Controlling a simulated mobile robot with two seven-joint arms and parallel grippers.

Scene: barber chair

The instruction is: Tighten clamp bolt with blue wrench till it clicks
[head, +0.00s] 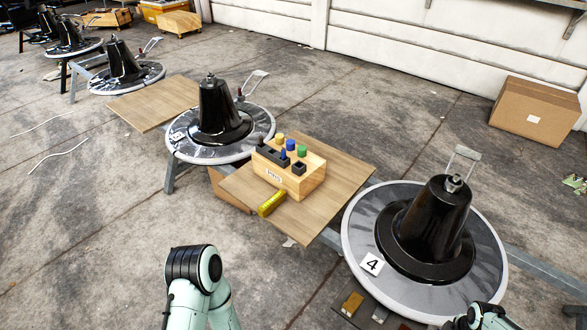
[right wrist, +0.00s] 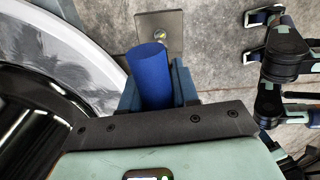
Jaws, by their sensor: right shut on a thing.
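In the right wrist view my right gripper (right wrist: 155,88) is shut on a blue cylinder (right wrist: 150,72), which looks like the blue wrench's handle. The wrench's working end is hidden. Just beyond the handle is a grey metal plate (right wrist: 174,20) with a small brass-coloured bolt head (right wrist: 188,38); I cannot tell whether the wrench touches it. In the head view the chair base marked 4 (head: 485,255) has a black cone (head: 430,225) with a metal fitting (head: 453,184) on top. My left gripper is out of view; only part of its arm shows at the bottom.
A wooden board (head: 335,190) left of base 4 carries a tool block (head: 305,182) with coloured handles and a yellow handle (head: 271,204) lying beside it. More chair bases, including base 3 (head: 245,148), stand behind. A cardboard box (head: 535,112) sits at the right wall. Open floor lies at left.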

